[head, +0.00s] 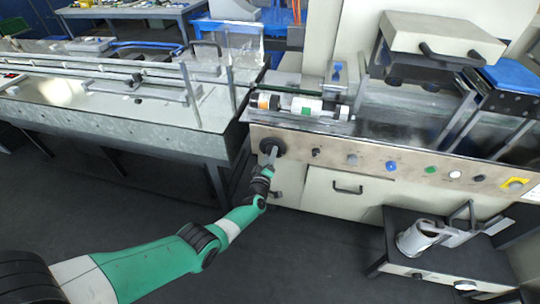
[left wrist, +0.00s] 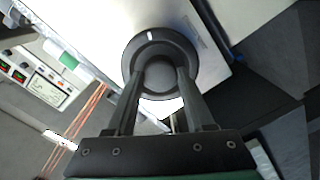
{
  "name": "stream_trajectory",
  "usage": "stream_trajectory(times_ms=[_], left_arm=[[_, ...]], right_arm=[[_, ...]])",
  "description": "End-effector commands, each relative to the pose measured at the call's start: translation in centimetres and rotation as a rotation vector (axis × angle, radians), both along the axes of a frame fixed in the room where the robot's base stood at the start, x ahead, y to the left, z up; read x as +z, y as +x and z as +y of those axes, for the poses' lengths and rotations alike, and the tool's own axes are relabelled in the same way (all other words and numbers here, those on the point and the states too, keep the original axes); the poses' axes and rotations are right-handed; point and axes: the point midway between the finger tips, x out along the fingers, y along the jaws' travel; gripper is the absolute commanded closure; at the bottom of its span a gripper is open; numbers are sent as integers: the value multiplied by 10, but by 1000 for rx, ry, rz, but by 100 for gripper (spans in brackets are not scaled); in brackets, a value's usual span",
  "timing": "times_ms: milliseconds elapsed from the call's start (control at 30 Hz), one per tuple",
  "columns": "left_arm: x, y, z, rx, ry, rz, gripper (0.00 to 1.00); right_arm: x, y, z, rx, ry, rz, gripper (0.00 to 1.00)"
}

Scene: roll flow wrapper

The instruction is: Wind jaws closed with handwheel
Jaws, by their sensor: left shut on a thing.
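The handwheel (head: 272,147) is a round black wheel on the front panel of the wrapping machine, near the panel's left end. In the left wrist view the handwheel (left wrist: 160,52) faces me, with a short white mark near the top of its rim. My left gripper (head: 269,158) reaches it from the front and below. In the left wrist view the fingers of my left gripper (left wrist: 160,75) are shut on the wheel's hub. The machine's jaws cannot be told apart clearly. My right gripper is out of view.
The front panel (head: 330,155) carries several knobs and buttons right of the handwheel. A roll with orange and green bands (head: 305,106) lies on the machine bed above. A low table (head: 440,262) with a metal cylinder stands at the lower right. The floor around my arm is clear.

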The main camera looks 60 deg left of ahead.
Motion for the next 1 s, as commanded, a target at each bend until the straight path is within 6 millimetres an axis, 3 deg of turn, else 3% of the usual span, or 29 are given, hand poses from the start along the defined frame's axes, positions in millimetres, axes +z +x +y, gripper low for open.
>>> stream_trajectory(times_ms=[1000], left_arm=[[-1, 1, 0, 0, 618, 699, 100]], right_arm=[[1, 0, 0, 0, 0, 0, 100]])
